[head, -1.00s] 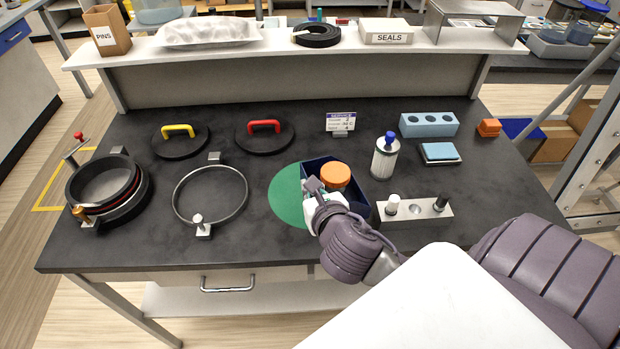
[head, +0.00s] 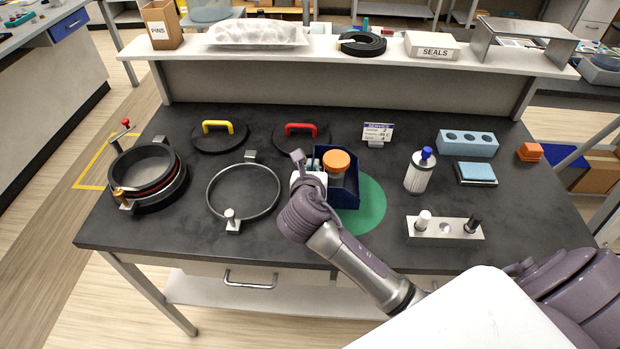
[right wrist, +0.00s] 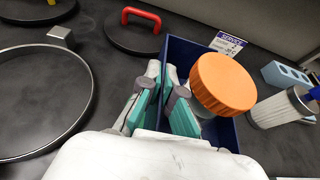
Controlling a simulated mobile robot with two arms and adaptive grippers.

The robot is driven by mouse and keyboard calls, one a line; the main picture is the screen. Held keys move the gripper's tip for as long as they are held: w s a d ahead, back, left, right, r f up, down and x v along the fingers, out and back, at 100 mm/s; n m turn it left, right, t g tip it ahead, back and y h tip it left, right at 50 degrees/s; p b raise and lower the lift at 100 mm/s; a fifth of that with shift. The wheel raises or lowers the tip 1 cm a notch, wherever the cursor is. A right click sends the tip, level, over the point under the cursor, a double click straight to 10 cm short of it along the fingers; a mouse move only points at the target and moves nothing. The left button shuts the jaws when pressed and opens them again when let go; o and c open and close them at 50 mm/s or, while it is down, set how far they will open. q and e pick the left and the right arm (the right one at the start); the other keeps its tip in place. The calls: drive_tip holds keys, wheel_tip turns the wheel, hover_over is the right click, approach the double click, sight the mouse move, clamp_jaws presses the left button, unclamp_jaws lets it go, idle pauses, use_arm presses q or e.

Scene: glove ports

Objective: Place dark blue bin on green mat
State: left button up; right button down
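The dark blue bin (head: 347,193) holds a jar with an orange lid (head: 336,160) and stands over the left part of the round green mat (head: 372,205). The mat shows to the right of the bin and below it; its left part is hidden. My right gripper (head: 309,174) is at the bin's left side. In the right wrist view its teal-padded fingers (right wrist: 160,105) straddle the left wall of the bin (right wrist: 178,52), one inside and one outside, close together on it. I cannot tell if the bin touches the mat. My left gripper is out of view.
A metal ring clamp (head: 243,193) lies left of the bin. The red-handled lid (head: 300,137) is close behind. A white bottle with a blue cap (head: 420,170) and a metal block with pegs (head: 445,229) are to the right. Bare bench lies in front of the mat.

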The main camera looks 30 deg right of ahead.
drive_tip(key=shift+w+a+f, duration=0.15)
drive_tip(key=shift+f, duration=0.95)
drive_tip(key=shift+w+a+f, duration=0.1)
drive_tip(key=shift+w+f, duration=0.05)
drive_tip(key=shift+f, duration=0.95)
drive_tip(key=c, duration=1.3)
unclamp_jaws()
drive_tip(key=shift+f, duration=0.1)
drive_tip(key=v, duration=1.2)
